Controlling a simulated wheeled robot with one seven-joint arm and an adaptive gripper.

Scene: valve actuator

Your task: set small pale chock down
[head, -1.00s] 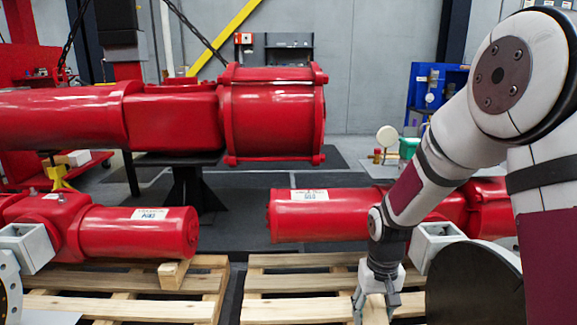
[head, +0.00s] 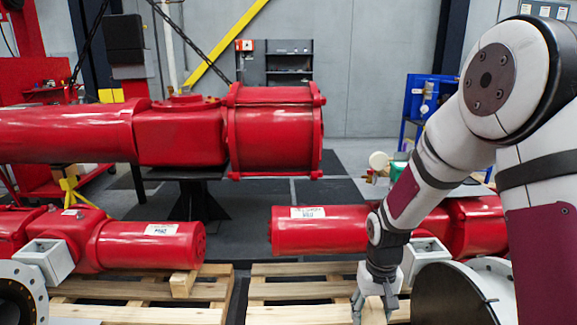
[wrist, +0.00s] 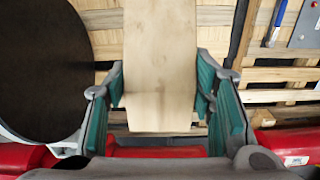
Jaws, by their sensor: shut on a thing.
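The small pale chock (wrist: 160,60) is a plain, light wooden piece, seen large in the wrist view. It lies between the green-padded fingers of my gripper (wrist: 160,95), which is shut on it. In the head view my gripper (head: 374,303) points down, low in front of the right red cylinder and over the right pallet. There the chock is small and hard to tell from the pallet wood, and I cannot tell whether it touches the pallet.
The right red cylinder (head: 325,232) lies behind my gripper above the right pallet (head: 290,314). A dark round disc (head: 462,295) stands close at right. Another pale wooden block (head: 183,283) sits on the left pallet (head: 125,312) by the left cylinder (head: 150,243). A dark gap separates the pallets.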

